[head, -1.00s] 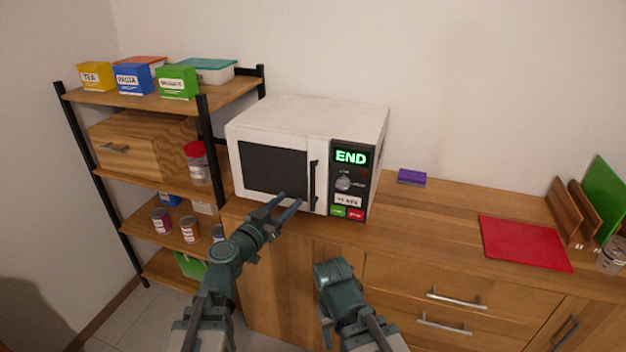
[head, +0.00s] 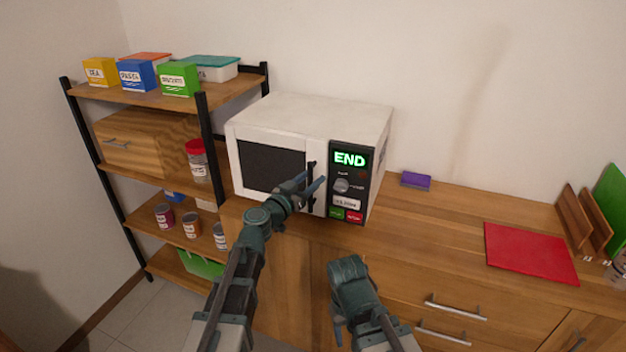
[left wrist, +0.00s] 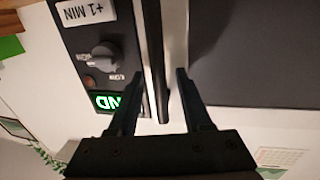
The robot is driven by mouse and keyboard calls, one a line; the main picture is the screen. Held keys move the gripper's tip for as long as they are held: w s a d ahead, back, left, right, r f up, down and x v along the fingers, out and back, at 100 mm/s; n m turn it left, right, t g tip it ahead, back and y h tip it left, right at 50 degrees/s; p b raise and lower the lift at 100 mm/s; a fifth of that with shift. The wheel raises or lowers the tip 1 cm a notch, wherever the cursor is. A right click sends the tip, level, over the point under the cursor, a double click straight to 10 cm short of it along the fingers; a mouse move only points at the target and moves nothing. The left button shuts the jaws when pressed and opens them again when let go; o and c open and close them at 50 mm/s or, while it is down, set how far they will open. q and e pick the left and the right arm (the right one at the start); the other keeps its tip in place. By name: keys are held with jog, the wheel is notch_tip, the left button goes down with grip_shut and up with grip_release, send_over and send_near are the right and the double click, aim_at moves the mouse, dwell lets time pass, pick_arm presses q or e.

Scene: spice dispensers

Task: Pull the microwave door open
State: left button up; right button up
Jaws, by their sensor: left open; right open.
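The white microwave (head: 290,112) stands on the wooden counter with its door (head: 271,166) shut. The door's black vertical handle (head: 311,172) is on the door's right side, left of the control panel (head: 348,180) that shows END. My left gripper (head: 317,184) is open at the handle. In the left wrist view, the dark bar of the handle (left wrist: 154,60) lies between the two spread fingers (left wrist: 158,90); I cannot tell whether they touch it. My right gripper (head: 350,285) is low in front of the counter, away from the microwave, and its fingers are hard to make out.
A shelf rack (head: 209,135) with boxes and jars stands left of the microwave. A purple sponge-like block (head: 416,180) and a red board (head: 530,254) lie on the counter to the right. The counter (head: 440,215) between them is clear. Drawers with handles (head: 455,311) are below.

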pick_arm(q)
grip_shut()
dwell(1.4)
